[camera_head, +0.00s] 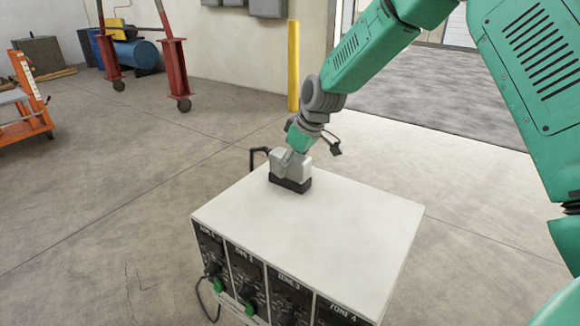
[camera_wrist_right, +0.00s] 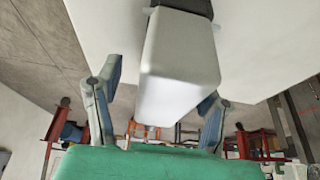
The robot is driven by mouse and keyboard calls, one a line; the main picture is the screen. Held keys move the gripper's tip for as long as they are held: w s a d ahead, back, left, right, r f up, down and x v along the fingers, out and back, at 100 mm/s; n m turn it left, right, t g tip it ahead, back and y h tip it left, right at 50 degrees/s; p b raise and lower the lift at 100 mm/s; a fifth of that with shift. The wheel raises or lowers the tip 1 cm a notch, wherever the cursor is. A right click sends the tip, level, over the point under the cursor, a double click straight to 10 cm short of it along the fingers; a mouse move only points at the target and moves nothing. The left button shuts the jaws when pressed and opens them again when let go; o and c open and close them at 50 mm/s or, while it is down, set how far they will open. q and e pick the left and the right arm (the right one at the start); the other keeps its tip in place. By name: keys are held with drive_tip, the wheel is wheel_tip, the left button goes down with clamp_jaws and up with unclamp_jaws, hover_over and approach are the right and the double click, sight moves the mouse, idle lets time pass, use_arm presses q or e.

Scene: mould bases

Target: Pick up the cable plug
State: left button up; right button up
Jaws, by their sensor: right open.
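The cable plug (camera_head: 291,165) is a pale grey-white block with a black base, upright on the top of a white control box (camera_head: 345,215), near its back left edge. My right gripper (camera_head: 305,150) comes down from the upper right and is at the plug. In the right wrist view the plug (camera_wrist_right: 180,65) shows large between the two spread fingers of my right gripper (camera_wrist_right: 160,88). The fingers are open, and a gap shows beside the plug at the left finger. The contact at the right finger is unclear. My left gripper is not in view.
The box front has several zone panels with dark knobs and green plugs (camera_head: 250,307); a black cable (camera_head: 205,300) hangs at its left. A yellow post (camera_head: 293,65) stands behind. Red gantry legs (camera_head: 176,70) and an orange cart (camera_head: 27,95) are far left. The box top is otherwise clear.

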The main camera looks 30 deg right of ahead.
drive_tip(key=shift+c, duration=0.4)
drive_tip(key=shift+a+r, duration=0.15)
drive_tip(key=shift+a, duration=0.15)
clamp_jaws()
drive_tip(key=shift+w, duration=0.1)
